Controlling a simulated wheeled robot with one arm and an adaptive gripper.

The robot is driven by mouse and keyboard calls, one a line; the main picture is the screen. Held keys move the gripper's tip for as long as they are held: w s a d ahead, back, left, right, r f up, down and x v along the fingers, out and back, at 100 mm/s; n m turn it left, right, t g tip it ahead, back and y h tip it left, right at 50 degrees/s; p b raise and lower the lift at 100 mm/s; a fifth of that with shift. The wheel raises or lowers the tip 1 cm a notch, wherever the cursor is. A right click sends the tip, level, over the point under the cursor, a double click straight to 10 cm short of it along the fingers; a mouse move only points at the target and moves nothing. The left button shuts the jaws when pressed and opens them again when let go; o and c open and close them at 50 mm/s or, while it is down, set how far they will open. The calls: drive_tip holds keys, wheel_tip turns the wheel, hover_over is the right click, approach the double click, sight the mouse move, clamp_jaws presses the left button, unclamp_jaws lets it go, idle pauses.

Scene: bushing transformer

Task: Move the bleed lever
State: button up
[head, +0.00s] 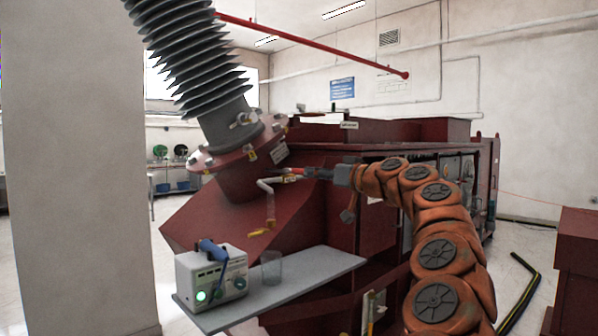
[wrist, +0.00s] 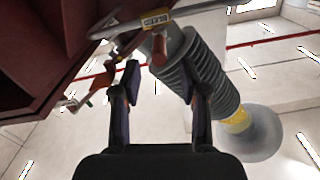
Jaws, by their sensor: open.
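A thin bent pipe (head: 268,196) hangs below the bushing flange in the head view, with a yellow handle (head: 261,232) at its lower end. I cannot tell for sure which fitting is the bleed lever. My gripper (head: 292,173) is beside the top of this pipe, just under the flange. In the wrist view my gripper (wrist: 161,84) is open, with its two dark fingers apart and nothing seen between the tips. A red lever-like part (wrist: 160,50) and a labelled metal bar (wrist: 185,13) show beyond the tips. Contact is not clear.
The ribbed grey bushing (head: 195,60) rises from a red flange (head: 240,143) above my gripper. Below is a grey shelf (head: 315,272) with a test device (head: 212,278) and a clear glass (head: 271,267). The red transformer tank (head: 380,225) stands behind my arm.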

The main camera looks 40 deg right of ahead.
sight(302, 172)
drive_tip(key=shift+w+d+p, duration=0.15)
drive_tip(key=shift+w+p, duration=0.95)
drive_tip(key=shift+w, duration=2.1)
clamp_jaws()
